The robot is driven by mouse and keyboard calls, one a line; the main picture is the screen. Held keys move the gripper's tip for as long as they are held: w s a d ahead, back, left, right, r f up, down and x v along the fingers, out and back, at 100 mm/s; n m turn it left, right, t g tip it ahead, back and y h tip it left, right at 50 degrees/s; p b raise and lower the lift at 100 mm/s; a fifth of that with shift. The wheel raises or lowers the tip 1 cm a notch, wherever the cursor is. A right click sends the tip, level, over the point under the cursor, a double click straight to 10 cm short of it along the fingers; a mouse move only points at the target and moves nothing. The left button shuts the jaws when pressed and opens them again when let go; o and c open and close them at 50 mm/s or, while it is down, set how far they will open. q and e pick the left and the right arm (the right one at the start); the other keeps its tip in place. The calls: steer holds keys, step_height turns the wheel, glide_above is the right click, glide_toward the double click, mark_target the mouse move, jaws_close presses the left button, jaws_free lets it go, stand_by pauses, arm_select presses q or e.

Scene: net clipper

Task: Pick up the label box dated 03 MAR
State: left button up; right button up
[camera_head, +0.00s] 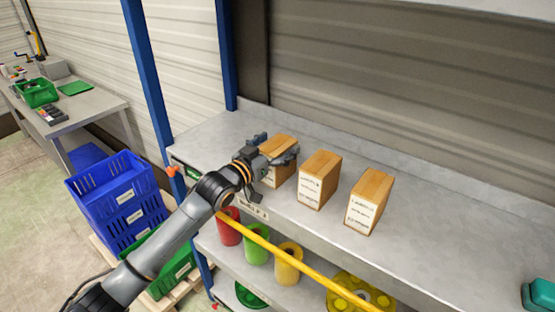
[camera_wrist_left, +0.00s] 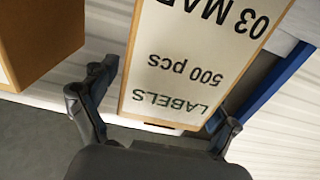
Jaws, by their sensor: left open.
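The label box dated 03 MAR (camera_head: 281,143) is the leftmost of three wooden-coloured boxes on the grey shelf (camera_head: 212,133) in the head view. In the left wrist view its white label (camera_wrist_left: 190,62) appears upside down, reading "LABELS", "500 pcs" and "03 MAR". My left gripper (camera_head: 270,152) is open at this box, and its arm partly covers the box front. In the wrist view, the left gripper's fingers (camera_wrist_left: 163,108) stand on either side of the label face, with a visible gap at the left finger. My right gripper is not in view.
Two similar boxes stand to the right, a middle one (camera_head: 319,180) and a right one (camera_head: 369,200). A yellow bar (camera_head: 290,262) crosses below the shelf front. Red, green and yellow containers sit on the lower shelf. A blue post (camera_head: 150,80) rises at the left.

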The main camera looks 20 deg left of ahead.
arm_select(q)
jaws_close()
stand_by(0.3)
